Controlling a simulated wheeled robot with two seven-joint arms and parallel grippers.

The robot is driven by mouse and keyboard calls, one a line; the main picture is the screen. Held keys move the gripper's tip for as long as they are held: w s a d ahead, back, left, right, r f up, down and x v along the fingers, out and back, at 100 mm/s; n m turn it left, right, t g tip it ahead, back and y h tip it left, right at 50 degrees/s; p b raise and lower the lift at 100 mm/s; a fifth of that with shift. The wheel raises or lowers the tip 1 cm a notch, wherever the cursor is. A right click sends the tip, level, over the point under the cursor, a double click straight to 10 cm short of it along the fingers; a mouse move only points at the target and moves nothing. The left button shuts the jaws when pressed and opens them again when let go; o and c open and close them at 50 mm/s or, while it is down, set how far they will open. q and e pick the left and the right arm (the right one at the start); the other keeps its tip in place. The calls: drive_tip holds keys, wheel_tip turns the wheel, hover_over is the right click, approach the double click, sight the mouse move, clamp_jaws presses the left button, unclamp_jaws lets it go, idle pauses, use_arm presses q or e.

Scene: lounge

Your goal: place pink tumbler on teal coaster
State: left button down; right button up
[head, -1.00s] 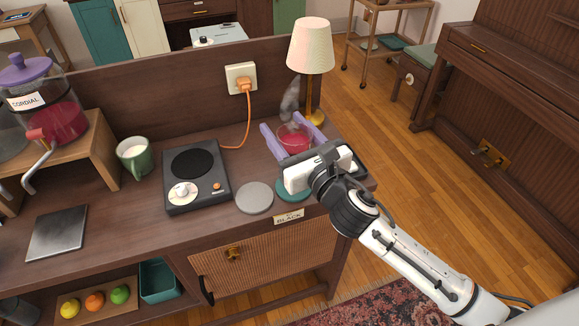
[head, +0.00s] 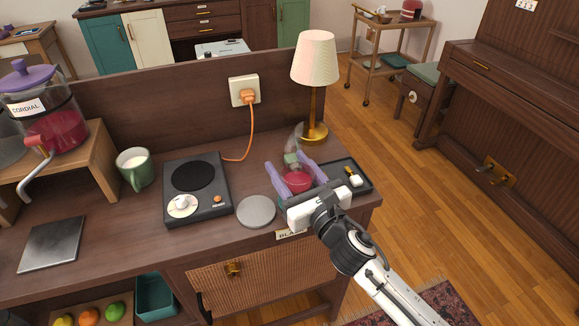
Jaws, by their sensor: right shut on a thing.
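The pink tumbler (head: 298,181), a clear glass with pink drink, stands between the purple fingers of my right gripper (head: 293,168) near the front right of the counter. The fingers are closed on its sides. The teal coaster is almost wholly hidden by my right gripper and the tumbler; only a sliver of teal (head: 283,202) shows at the gripper's left. I cannot tell whether the tumbler's base touches the coaster. My left gripper is out of view.
A grey round coaster (head: 256,211) lies just left of the gripper, beside a black hotplate (head: 197,188). A dark tray (head: 341,170) lies to the right, a lamp (head: 314,95) stands behind, and a green mug (head: 135,168) stands left. A label on the counter front is partly covered.

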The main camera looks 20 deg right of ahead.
sight(307, 189)
drive_tip(key=o, duration=1.4)
drive_tip(key=shift+c, duration=0.2)
drive_tip(key=shift+s+r, duration=0.1)
drive_tip(key=shift+s+d+b, duration=0.15)
drive_tip(key=shift+s+d, duration=0.2)
drive_tip(key=shift+s, duration=1.6)
drive_tip(key=shift+s+d+b, duration=0.2)
drive_tip(key=shift+s+d, duration=0.1)
drive_tip(key=shift+s, duration=1.65)
drive_tip(key=shift+s+d+b, duration=0.15)
drive_tip(key=shift+s+d, duration=0.2)
drive_tip(key=shift+s, duration=1.6)
